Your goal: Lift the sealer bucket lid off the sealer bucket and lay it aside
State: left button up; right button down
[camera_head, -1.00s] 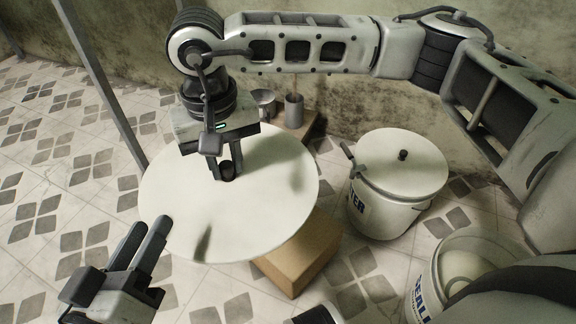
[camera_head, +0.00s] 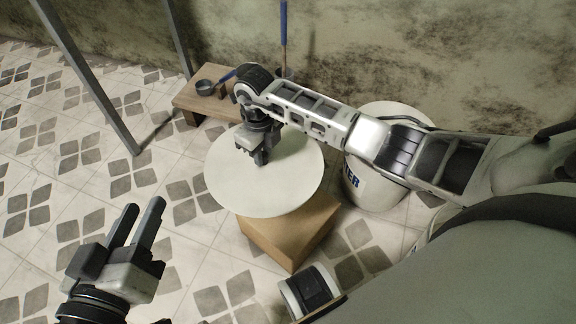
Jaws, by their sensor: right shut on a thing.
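The sealer bucket lid (camera_head: 293,193) is a large pale round disc. My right gripper (camera_head: 261,160) is shut on its knob, which the fingers mostly hide. My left gripper (camera_head: 143,208) is open and empty, apart from the lid at the lower left.
A white bucket marked "TER" (camera_head: 367,188) stands right of the lid, partly behind my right arm. Metal posts rise at the left. Tiled floor left of the lid is clear.

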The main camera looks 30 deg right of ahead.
aim_at(288, 164)
jog(key=s+d+f+m, duration=0.1)
jog(key=f+m, duration=0.1)
jog(key=s+d+f+m, duration=0.1)
jog(key=d+f+m, duration=0.1)
jog(key=s+d+f+m, duration=0.1)
jog(key=d+f, duration=0.1)
jog(key=shift+s+m, duration=0.25)
jog(key=shift+m, duration=0.15)
pick_arm(q)
jog(key=shift+a+f, duration=0.1)
jog(key=shift+f, duration=0.1)
jog(key=shift+r, duration=0.15)
pick_arm(e)
jog(key=shift+r, duration=0.1)
